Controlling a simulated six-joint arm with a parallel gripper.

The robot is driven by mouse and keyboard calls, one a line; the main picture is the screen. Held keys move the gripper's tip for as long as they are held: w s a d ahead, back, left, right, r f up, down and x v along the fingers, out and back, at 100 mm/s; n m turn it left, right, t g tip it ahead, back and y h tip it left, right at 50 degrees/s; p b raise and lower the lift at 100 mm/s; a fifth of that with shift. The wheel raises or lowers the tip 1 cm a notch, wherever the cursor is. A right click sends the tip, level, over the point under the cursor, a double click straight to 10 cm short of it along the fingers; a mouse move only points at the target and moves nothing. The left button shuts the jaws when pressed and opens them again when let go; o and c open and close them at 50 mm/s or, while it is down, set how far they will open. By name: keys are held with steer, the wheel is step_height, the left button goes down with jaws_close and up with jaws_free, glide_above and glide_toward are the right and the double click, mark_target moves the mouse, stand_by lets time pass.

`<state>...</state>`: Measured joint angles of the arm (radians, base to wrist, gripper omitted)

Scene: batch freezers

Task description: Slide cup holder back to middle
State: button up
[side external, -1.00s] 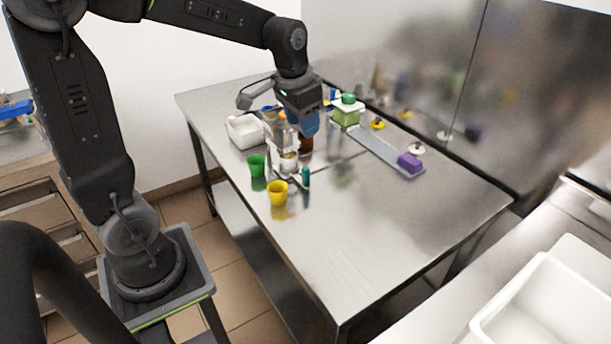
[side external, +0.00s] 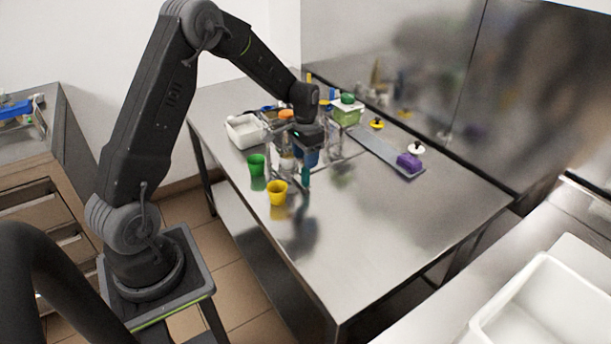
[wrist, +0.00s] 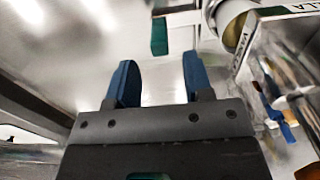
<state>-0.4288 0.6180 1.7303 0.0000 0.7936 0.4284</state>
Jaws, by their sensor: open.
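A clear rack-like frame, which looks like the cup holder (side external: 271,152), stands left of the table's middle and is partly hidden by my arm. In the wrist view, a clear structure with lettered white labels (wrist: 290,10) fills the right side; it seems to be the same holder. A teal block-like piece (side external: 306,178) is at its near edge and also shows ahead of my fingers in the wrist view (wrist: 160,37). My gripper (wrist: 157,75) is open with its blue fingers apart and nothing between them. It is low beside the holder; whether it touches cannot be told.
A green cup (side external: 256,165) and a yellow cup (side external: 277,193) stand at the front left. A white tub (side external: 244,131) is behind them. The table's right half is clear.

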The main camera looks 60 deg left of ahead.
mark_target(306, 185)
step_height(306, 185, down, 7)
steer(key=shift+r, duration=0.1)
steer(key=shift+c, duration=0.5)
jaws_close()
